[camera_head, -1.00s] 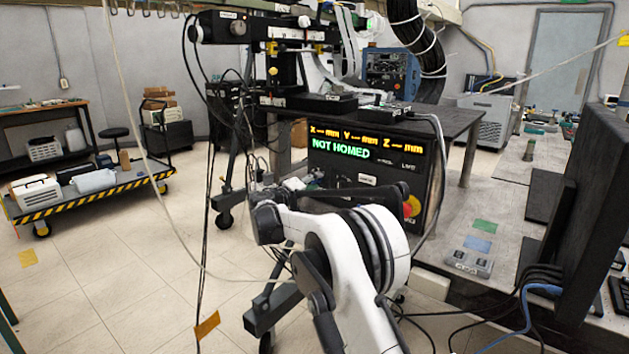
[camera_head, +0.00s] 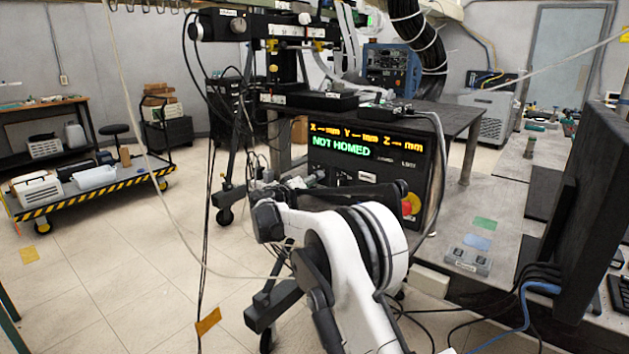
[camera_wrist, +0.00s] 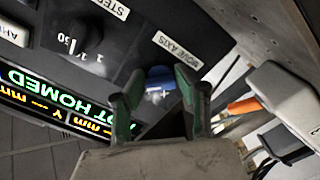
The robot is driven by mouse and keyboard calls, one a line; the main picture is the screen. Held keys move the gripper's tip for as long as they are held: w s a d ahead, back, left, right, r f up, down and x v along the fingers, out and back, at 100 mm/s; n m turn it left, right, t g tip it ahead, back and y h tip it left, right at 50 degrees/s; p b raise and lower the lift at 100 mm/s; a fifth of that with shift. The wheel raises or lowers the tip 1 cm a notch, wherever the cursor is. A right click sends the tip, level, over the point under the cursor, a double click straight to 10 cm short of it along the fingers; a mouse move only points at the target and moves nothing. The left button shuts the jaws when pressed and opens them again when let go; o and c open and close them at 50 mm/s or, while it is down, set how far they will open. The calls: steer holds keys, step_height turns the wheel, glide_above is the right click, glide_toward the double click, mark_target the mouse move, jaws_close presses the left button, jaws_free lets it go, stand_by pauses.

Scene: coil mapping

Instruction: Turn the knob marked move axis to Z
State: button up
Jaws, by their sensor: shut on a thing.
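In the head view my arm hides the gripper and this knob. The panel's display (camera_head: 365,140) reads X, Y and Z with dashes, and "NOT HOMED".
A step knob (camera_wrist: 84,37) with numbers sits beside it on the panel. A red and yellow button (camera_head: 411,204) is on the panel's right side. Cables and a white connector (camera_wrist: 285,92) lie close at the right in the wrist view.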

steer(key=o, duration=1.1)
steer(key=shift+o, duration=0.2)
steer(key=shift+s, duration=0.1)
steer(key=v, duration=1.2)
